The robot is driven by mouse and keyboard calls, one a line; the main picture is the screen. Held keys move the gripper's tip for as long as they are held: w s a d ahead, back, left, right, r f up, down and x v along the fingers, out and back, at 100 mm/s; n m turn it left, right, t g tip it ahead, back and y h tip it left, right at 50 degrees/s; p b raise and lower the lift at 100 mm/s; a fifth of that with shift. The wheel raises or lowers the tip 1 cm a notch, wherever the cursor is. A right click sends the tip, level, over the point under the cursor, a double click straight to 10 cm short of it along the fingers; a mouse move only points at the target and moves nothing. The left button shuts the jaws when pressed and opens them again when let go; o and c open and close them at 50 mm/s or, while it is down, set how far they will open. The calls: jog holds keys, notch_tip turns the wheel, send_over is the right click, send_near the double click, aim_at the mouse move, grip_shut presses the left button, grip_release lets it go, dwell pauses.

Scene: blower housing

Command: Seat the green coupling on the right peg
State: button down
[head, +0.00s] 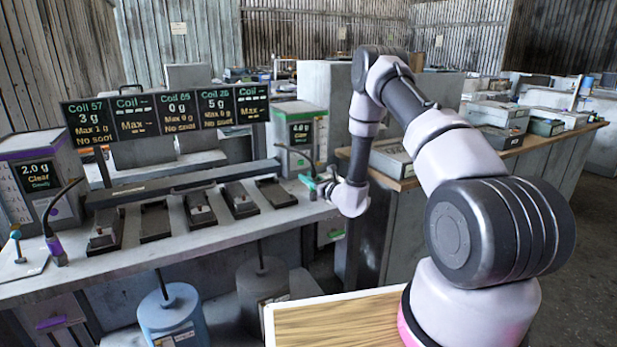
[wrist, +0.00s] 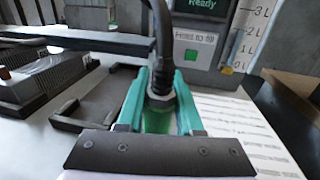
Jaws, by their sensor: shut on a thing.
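The green coupling (wrist: 157,119) is at the end of a black hose (wrist: 161,40), with a pale collar at the hose end. My gripper (wrist: 160,84) has its teal fingers closed on either side of it. In the head view my gripper (head: 319,184) is small, at the right end of the bench in front of the right cabinet (head: 304,132). The hose runs from that cabinet down to the gripper. I cannot pick out the right peg in either view, so I cannot tell whether the coupling is touching it.
A row of dark trays (head: 240,200) holding some small blocks lies left of my gripper under a rail. A printed sheet (wrist: 238,125) lies right of the fingers. The left cabinet (head: 38,185) has a hose ending in a purple coupling (head: 57,250). A wooden-topped counter stands behind my arm.

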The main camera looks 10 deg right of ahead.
jog(key=shift+c, duration=2.4)
grip_release()
jog(key=v, duration=1)
jog(key=shift+s+d, duration=0.1)
jog(key=shift+s, duration=0.3)
